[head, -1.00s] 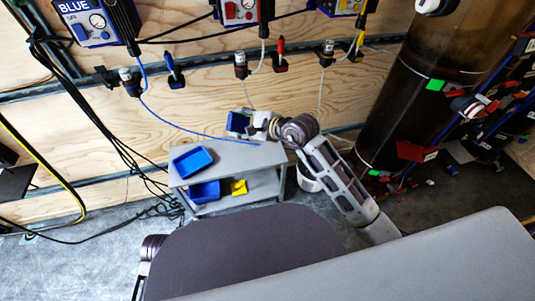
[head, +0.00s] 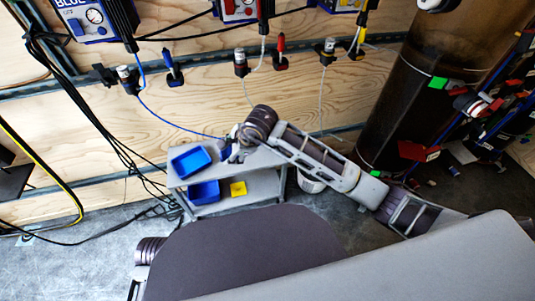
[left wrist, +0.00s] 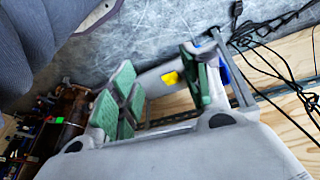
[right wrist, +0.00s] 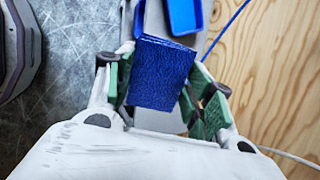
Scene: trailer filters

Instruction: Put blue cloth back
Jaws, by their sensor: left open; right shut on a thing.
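The blue cloth (right wrist: 162,75) is a dark blue textured block between the green fingers of my right gripper (right wrist: 165,95), which is shut on it. In the head view my right gripper (head: 230,150) is over the right part of the grey cart's top (head: 250,162), just right of a blue tray (head: 190,162). That tray also shows ahead of the cloth in the right wrist view (right wrist: 184,16). The cloth is mostly hidden by the gripper in the head view. My left gripper (left wrist: 160,95) is open and empty, its green fingers wide apart; it is not visible in the head view.
A second blue tray (head: 204,192) and a yellow item (head: 238,188) are on the cart's lower shelf. A white bucket (head: 310,181) stands right of the cart. A blue hose (head: 170,121) hangs from the wall towards the cart. Black cables hang at the left.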

